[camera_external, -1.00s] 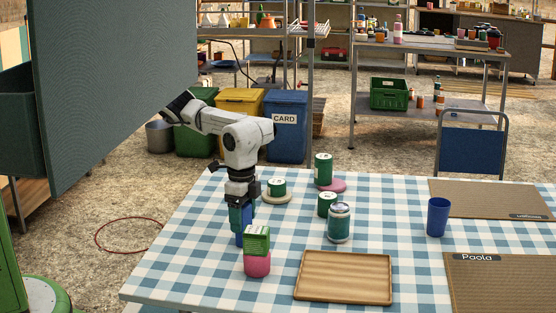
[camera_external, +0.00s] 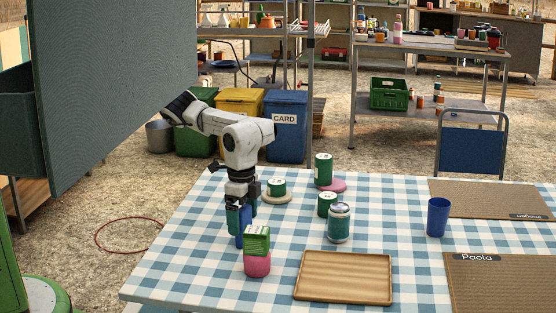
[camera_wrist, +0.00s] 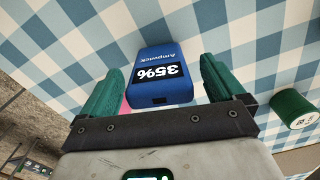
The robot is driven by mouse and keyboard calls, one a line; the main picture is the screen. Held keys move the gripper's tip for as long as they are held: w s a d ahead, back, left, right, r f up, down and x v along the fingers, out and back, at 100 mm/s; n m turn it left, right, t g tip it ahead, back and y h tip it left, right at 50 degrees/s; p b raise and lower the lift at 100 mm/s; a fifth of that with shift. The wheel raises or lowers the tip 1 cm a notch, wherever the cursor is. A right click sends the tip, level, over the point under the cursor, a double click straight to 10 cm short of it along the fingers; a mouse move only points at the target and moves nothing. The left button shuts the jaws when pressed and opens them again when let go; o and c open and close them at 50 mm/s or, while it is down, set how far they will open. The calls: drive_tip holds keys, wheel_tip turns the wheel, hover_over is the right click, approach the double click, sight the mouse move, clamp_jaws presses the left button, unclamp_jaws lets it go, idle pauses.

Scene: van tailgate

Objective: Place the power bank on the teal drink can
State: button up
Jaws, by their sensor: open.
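The power bank (camera_wrist: 160,72) is a dark blue block with a "35%" display. It stands between the two green fingers of my gripper (camera_wrist: 163,88) in the wrist view, with gaps on both sides. In the external view my gripper (camera_external: 241,218) points down at the table's left side, and the blue power bank (camera_external: 240,240) shows partly below its fingers. My gripper is open. The teal drink can (camera_external: 339,224) stands upright on the checked cloth, right of my gripper and apart from it.
A green box (camera_external: 257,240) sits on a pink tin (camera_external: 257,265) just in front of my gripper. Green cans (camera_external: 326,204) stand near the teal can, some on discs. A wooden tray (camera_external: 343,278), blue cup (camera_external: 437,218) and mats (camera_external: 480,198) lie to the right.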

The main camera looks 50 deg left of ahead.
drive_tip(key=r, duration=1)
drive_tip(key=shift+w+d+r, duration=0.1)
drive_tip(key=shift+w+d, duration=0.1)
drive_tip(key=shift+w, duration=0.05)
drive_tip(key=shift+r, duration=0.15)
drive_tip(key=shift+s+d+r+n+h, duration=0.2)
drive_tip(key=shift+s+d+n+h, duration=0.15)
drive_tip(key=shift+h, duration=0.35)
drive_tip(key=shift+r+n+g+h, duration=0.1)
drive_tip(key=shift+n+g+h, duration=0.25)
drive_tip(key=shift+h, duration=0.15)
drive_tip(key=a+f+n+t, duration=0.1)
drive_tip(key=a+f+n, duration=0.3)
drive_tip(key=a, duration=0.6)
drive_tip(key=w+a+f+n+t, duration=0.1)
drive_tip(key=a+f+n, duration=0.3)
drive_tip(key=a, duration=0.7)
drive_tip(key=shift+a+f, duration=0.2)
drive_tip(key=shift+a, duration=0.05)
drive_tip(key=s+a, duration=0.1)
drive_tip(key=a, duration=0.2)
drive_tip(key=s+a+f+n+y, duration=0.1)
drive_tip(key=a, duration=0.2)
drive_tip(key=s+a+f+y, duration=0.1)
drive_tip(key=a, duration=0.2)
drive_tip(key=shift+s+a+f+n, duration=0.15)
drive_tip(key=shift+s+n, duration=0.25)
